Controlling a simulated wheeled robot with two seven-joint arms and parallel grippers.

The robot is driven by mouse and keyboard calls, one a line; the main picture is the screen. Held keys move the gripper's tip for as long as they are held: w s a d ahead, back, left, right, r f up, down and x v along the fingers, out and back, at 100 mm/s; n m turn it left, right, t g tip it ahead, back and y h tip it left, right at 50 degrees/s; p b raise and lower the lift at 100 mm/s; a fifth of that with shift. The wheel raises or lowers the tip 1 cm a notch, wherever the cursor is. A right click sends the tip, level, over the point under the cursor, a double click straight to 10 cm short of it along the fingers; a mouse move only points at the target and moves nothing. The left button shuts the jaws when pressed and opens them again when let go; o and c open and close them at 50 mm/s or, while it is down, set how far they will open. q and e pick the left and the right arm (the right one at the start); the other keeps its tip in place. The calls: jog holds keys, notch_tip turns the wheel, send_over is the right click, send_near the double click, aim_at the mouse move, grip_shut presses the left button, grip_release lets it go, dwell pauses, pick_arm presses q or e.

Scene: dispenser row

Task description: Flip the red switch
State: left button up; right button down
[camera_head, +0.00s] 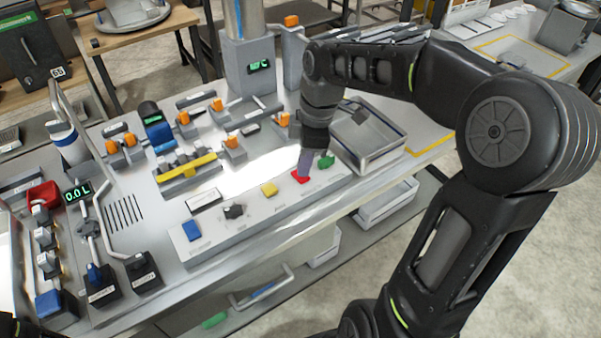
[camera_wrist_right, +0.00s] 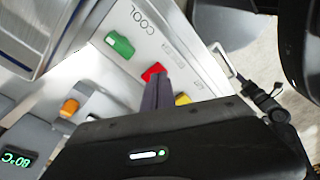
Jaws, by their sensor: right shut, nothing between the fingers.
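The red switch (camera_head: 299,178) is on the front light-grey panel, between a yellow switch (camera_head: 269,189) and a green switch (camera_head: 326,162). It also shows in the wrist view (camera_wrist_right: 153,71), partly covered by my fingers. My right gripper (camera_head: 303,172) points down at the red switch with its fingers shut and empty. In the wrist view the fingertips (camera_wrist_right: 157,84) overlap the red switch's near edge. They look at or very close to it; I cannot tell whether they touch. Which way the switch is tipped is not clear. My left gripper is not seen.
A blue switch (camera_head: 191,230) and a black knob (camera_head: 234,211) are further left on the panel. A grey metal tray (camera_head: 366,139) stands just right of the green switch. Orange-handled valves (camera_head: 232,140) and a column with a green display (camera_head: 259,66) stand behind.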

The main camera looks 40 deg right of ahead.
jog(key=shift+f+b, duration=0.5)
jog(key=shift+f, duration=0.25)
dwell(0.3)
jog(key=shift+r+p, duration=2.8)
jog(key=shift+r, duration=0.75)
